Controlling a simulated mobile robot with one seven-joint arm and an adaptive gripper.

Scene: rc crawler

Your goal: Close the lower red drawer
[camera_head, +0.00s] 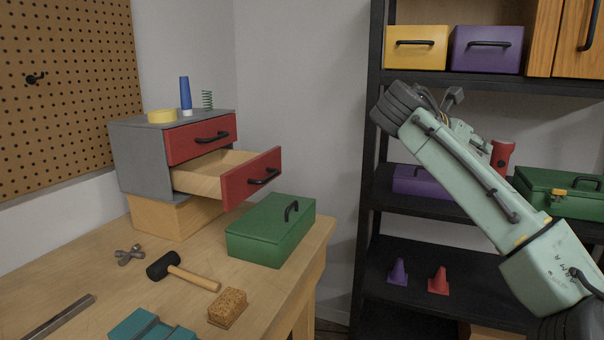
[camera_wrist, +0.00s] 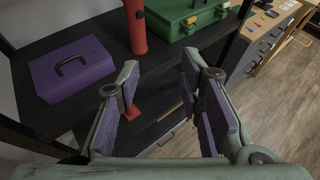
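The lower red drawer (camera_head: 251,178) belongs to a small grey cabinet (camera_head: 141,160) on the workbench. It is pulled well out, and its pale wooden inside shows. The upper red drawer (camera_head: 201,139) above it is shut. My arm reaches up in front of the shelf at the right, well apart from the cabinet. In the wrist view my gripper (camera_wrist: 158,108) is open with nothing between its purple-padded fingers. It faces the shelf, and the drawer is not in that view.
A green toolbox (camera_head: 270,232) stands on the bench just below the drawer's front. A mallet (camera_head: 182,270), a sponge-like block (camera_head: 227,307) and other tools lie nearby. The black shelf (camera_head: 369,160) holds boxes, a red flashlight (camera_head: 502,155) and cones. Bare wall shows between cabinet and shelf.

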